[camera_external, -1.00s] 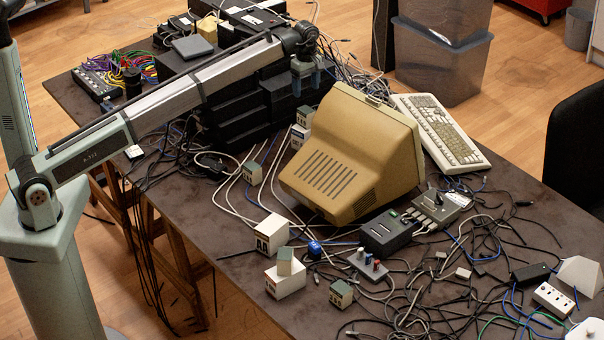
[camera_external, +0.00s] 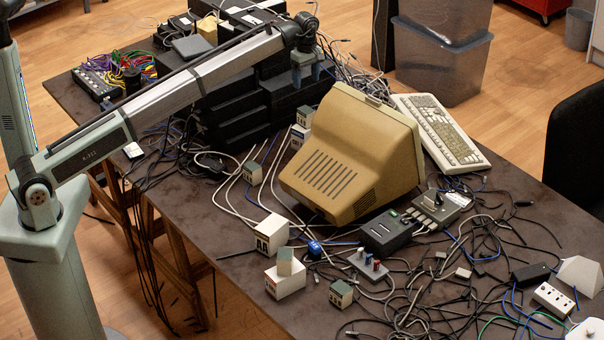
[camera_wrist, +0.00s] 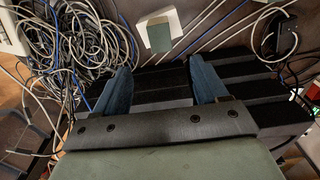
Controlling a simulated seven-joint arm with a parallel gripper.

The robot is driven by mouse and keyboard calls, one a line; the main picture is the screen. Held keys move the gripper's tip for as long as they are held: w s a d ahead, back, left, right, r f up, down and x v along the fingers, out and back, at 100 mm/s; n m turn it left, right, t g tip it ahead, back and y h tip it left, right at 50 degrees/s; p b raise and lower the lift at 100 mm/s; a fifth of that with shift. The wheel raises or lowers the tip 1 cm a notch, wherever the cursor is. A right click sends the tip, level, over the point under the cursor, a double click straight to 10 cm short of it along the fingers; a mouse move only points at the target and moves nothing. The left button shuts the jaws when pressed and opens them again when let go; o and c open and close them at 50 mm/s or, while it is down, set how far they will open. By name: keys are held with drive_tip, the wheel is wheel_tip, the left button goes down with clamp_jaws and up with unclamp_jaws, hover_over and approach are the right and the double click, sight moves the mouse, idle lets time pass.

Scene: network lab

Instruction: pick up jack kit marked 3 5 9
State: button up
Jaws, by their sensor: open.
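Several small pale boxes with grey-green tops or sides and dark marks stand on the table. One (camera_external: 341,293) is near the front edge, another (camera_external: 252,173) left of the beige monitor, and others (camera_external: 301,136) behind it. A larger white box (camera_external: 271,233) and a white box with a smaller one on top (camera_external: 285,280) stand at the front. The marks are too small for me to tell which reads 3 5 9. My gripper (camera_external: 313,73) is open and empty above the black stack; in the wrist view its fingers (camera_wrist: 160,66) point toward a white and green box (camera_wrist: 159,32).
Black stacked units (camera_external: 238,105) stand below and left of my gripper. The beige monitor (camera_external: 345,155) and keyboard (camera_external: 440,132) are to the right. Tangled cables (camera_external: 440,290) cover the front right, around a dark switch box (camera_external: 386,232). Bare tabletop shows at front left.

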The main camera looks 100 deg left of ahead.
wheel_tip(320, 180, up, 8)
drive_tip(key=d, duration=0.1)
drive_tip(key=w+d+m, duration=0.3)
drive_tip(key=d, duration=0.2)
drive_tip(key=w+d+m, duration=0.3)
drive_tip(key=d, duration=0.3)
drive_tip(key=w+d+m, duration=0.3)
drive_tip(key=d, duration=0.2)
drive_tip(key=shift+w+d+f, duration=0.2)
drive_tip(key=shift+w+d, duration=0.05)
drive_tip(key=shift+d, duration=0.05)
drive_tip(key=w+d+m, duration=0.4)
drive_tip(key=d+m, duration=0.3)
drive_tip(key=d, duration=0.7)
drive_tip(key=m, duration=2)
hover_over(341, 287)
wheel_tip(341, 287, down, 18)
drive_tip(key=f, duration=0.8)
drive_tip(key=shift+s+a+f, duration=0.15)
drive_tip(key=shift+s+f, duration=0.05)
drive_tip(key=shift+f, duration=0.05)
drive_tip(key=shift+w+f, duration=0.15)
drive_tip(key=shift+f, duration=1.2)
drive_tip(key=shift+w+f, duration=0.1)
drive_tip(key=shift+f, duration=1.2)
drive_tip(key=shift+c, duration=0.2)
drive_tip(key=c, duration=1.1)
